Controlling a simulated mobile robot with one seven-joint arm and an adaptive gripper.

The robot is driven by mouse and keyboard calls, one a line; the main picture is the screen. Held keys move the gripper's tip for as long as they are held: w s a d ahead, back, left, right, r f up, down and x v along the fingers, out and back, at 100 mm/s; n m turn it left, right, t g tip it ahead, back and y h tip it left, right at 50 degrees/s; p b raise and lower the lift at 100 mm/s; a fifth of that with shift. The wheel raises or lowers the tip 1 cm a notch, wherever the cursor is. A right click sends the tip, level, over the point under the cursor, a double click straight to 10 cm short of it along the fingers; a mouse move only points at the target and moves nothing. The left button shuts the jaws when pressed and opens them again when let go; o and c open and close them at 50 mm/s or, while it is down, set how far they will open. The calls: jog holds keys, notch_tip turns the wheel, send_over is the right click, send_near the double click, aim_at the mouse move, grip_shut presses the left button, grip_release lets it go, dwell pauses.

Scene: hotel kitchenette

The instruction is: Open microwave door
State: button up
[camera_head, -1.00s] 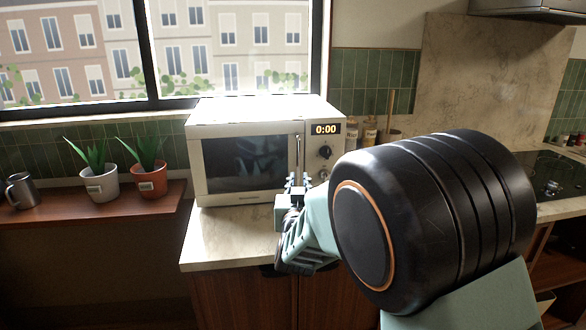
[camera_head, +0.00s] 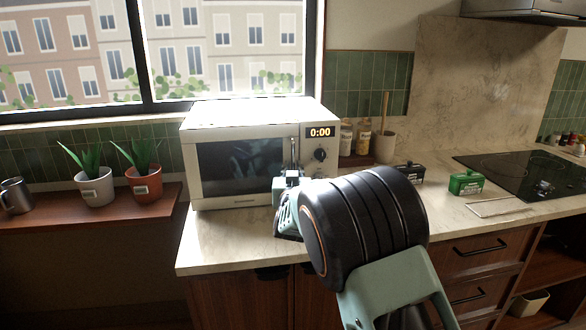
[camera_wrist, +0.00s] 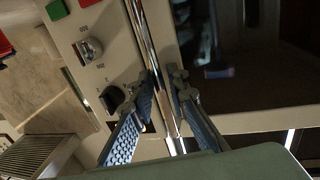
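The cream microwave (camera_head: 245,118) stands on the counter, its dark-windowed door (camera_head: 235,168) shut. Its thin vertical metal handle (camera_head: 294,150) is at the door's right edge, beside the knob panel. My gripper (camera_head: 292,175) is at the lower part of the handle, partly hidden by my arm. In the wrist view, the handle (camera_wrist: 144,35) runs between the two fingers of my gripper (camera_wrist: 163,80). The fingers are apart, one on each side of the bar, with a small gap visible on the window side. Whether the left finger touches the bar is unclear.
Two potted plants (camera_head: 97,188) and a metal mug (camera_head: 16,195) stand on the lower wooden ledge at left. Jars (camera_head: 363,137), a dark box (camera_head: 409,173), a green box (camera_head: 466,183) and a hob (camera_head: 515,172) are at right. The counter before the microwave (camera_head: 225,245) is clear.

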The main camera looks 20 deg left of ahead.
grip_shut()
dwell(0.5)
